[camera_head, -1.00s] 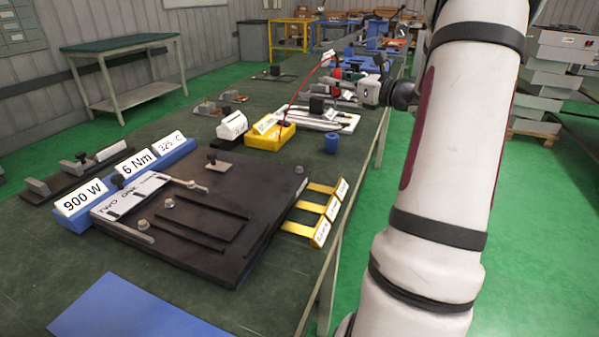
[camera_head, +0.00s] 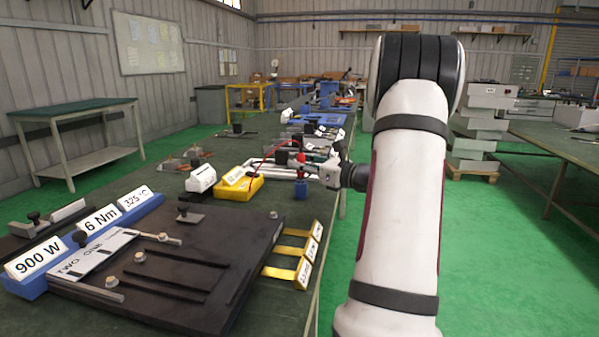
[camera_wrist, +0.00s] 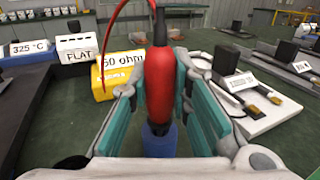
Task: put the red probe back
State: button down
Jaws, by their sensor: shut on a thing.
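The red probe (camera_wrist: 159,85) stands upright between the teal pads of my gripper (camera_wrist: 161,92) in the wrist view. My gripper is shut on it. The blue round holder (camera_wrist: 158,143) is directly behind the probe's lower end there. In the head view the red probe (camera_head: 300,159) is right above the blue holder (camera_head: 300,190), with my gripper (camera_head: 303,163) around it. I cannot tell whether its tip is inside the holder. A red cable runs from the probe to the yellow meter (camera_head: 238,188), marked "50 ohm" in the wrist view (camera_wrist: 115,75).
The white "FLAT" block (camera_wrist: 77,50) stands beside the meter. A white tray with a black block and leads (camera_wrist: 245,95) lies to the right in the wrist view. The dark heater plate (camera_head: 190,265) with yellow tabs is nearer on the bench.

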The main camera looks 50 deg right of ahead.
jog(key=shift+f, duration=0.45)
jog(key=shift+f, duration=0.1)
jog(key=c, duration=1.5)
grip_release()
